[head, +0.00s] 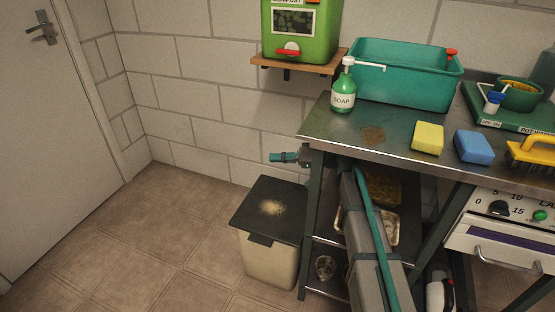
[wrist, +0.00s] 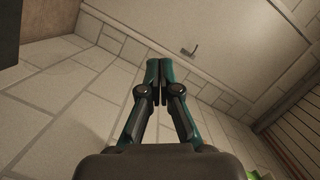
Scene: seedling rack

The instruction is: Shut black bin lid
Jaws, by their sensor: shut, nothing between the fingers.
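The bin (head: 268,265) is cream with a black lid (head: 250,208), and stands on the floor left of the steel table. The lid lies flat over the bin's top, with a tab hanging at the front and no visible gap. A pale dusty patch is on the lid. My gripper (head: 272,157) is beside the table's left end, higher in the picture than the lid's back edge and apart from it. In the wrist view my gripper (wrist: 160,68) has its teal fingertips together, with nothing between them; the bin is out of that view.
The steel table (head: 400,130) holds a soap bottle (head: 343,95), a teal tub (head: 405,80), a yellow sponge (head: 428,138), a blue sponge (head: 473,148) and a brush (head: 535,150). A green compost box (head: 300,48) sits on a wall shelf above. The floor left of the bin is clear.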

